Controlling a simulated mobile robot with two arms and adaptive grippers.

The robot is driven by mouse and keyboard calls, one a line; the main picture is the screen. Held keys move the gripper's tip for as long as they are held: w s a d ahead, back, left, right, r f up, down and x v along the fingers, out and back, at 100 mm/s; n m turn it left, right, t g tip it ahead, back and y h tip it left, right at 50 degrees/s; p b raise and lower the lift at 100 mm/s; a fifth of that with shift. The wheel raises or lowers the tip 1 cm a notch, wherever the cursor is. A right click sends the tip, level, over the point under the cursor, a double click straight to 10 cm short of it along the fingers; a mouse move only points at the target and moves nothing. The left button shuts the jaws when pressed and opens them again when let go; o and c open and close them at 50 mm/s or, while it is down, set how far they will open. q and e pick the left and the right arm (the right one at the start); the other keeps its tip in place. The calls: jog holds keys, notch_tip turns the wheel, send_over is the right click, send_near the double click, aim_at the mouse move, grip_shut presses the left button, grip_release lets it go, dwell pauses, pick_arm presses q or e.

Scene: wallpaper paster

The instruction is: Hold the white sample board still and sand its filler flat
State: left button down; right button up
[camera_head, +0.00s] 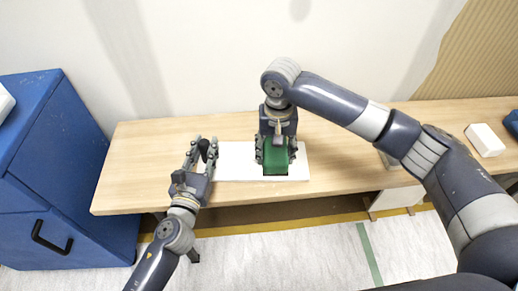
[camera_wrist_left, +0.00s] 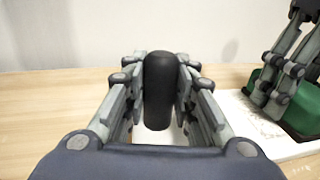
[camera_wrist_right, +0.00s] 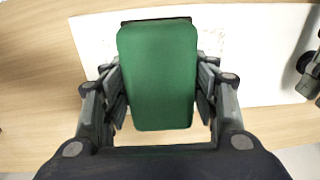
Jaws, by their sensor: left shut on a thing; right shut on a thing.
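The white sample board (camera_head: 235,173) lies flat on the wooden table. It also shows under the grippers in the right wrist view (camera_wrist_right: 255,75), with faint specks on its face. My right gripper (camera_head: 276,152) is shut on a green sanding block (camera_wrist_right: 158,75) from above, over the right part of the board. Whether the block touches the board is hard to tell. My left gripper (camera_head: 204,150) is shut on an upright black rounded handle (camera_wrist_left: 158,90) at the board's left end. The filler cannot be made out clearly, and the block covers part of the board.
The table (camera_head: 130,170) is clear to the left of the board. A white box (camera_head: 485,140) stands at its right, with a blue object (camera_head: 512,123) at the far edge. A blue cabinet (camera_head: 60,160) stands left of the table. The wall is close behind.

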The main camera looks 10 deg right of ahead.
aim_at(295, 160)
pick_arm(q)
jog(key=shift+f, duration=0.35)
pick_arm(e)
jog(key=d, duration=0.6)
jog(key=shift+s+f, duration=0.1)
jog(key=shift+s, duration=0.2)
pick_arm(q)
jog(key=shift+r, duration=0.1)
pick_arm(e)
jog(key=a, duration=0.8)
jog(key=w+a, duration=0.1)
jog(key=a, duration=0.3)
jog(key=shift+w+a, duration=0.1)
jog(key=shift+a, duration=0.3)
pick_arm(q)
jog(key=shift+a, duration=0.1)
pick_arm(e)
jog(key=d, duration=0.8)
jog(key=s+d, duration=0.1)
jog(key=d, duration=0.3)
jog(key=shift+s+d, duration=0.1)
jog(key=shift+d, duration=0.05)
notch_tip(295, 160, up, 8)
jog(key=shift+r, duration=0.2)
jog(key=o, duration=0.5)
jog(key=shift+c, duration=0.2)
jog(key=c, duration=0.4)
